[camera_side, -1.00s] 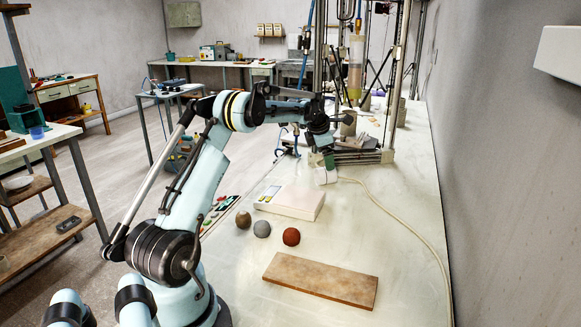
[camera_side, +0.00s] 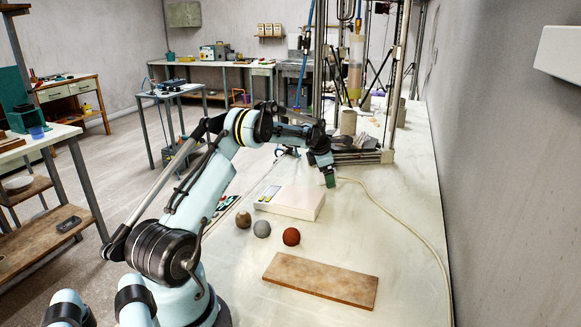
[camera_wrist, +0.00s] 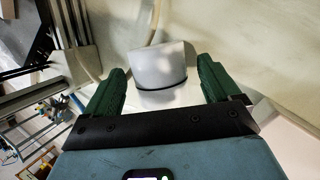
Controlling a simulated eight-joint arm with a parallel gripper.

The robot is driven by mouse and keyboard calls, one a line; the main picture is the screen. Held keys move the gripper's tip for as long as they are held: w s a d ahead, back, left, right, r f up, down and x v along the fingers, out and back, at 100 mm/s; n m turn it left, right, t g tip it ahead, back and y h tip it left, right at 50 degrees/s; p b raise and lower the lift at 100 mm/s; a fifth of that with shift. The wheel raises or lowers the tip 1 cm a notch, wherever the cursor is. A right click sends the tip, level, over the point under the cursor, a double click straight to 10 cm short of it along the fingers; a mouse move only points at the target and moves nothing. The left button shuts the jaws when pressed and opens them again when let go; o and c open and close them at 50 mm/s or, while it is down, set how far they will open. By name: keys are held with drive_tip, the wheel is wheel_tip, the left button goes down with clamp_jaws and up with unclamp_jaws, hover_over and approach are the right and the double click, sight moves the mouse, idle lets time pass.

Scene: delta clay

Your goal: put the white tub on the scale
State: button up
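The white tub (camera_wrist: 160,65) shows in the wrist view, between and ahead of my gripper's (camera_wrist: 163,72) two green fingers. The fingers are open, with a visible gap on each side of the tub. A dark line runs near its lower edge. In the side view, my gripper (camera_side: 329,181) points down at the back right corner of the pale, flat scale (camera_side: 290,203). I cannot make out the tub there; it seems hidden by the gripper or lost against the pale table. What the tub rests on is unclear.
Three balls, brown (camera_side: 243,219), grey (camera_side: 262,229) and red (camera_side: 291,237), lie in front of the scale. A brown board (camera_side: 320,280) lies nearer the front. A pale cable (camera_side: 400,223) curves along the right. A metal frame (camera_side: 360,157) stands behind my gripper.

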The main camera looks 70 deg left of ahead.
drive_tip(key=c, duration=1.1)
drive_tip(key=shift+c, duration=0.2)
drive_tip(key=shift+r, duration=0.15)
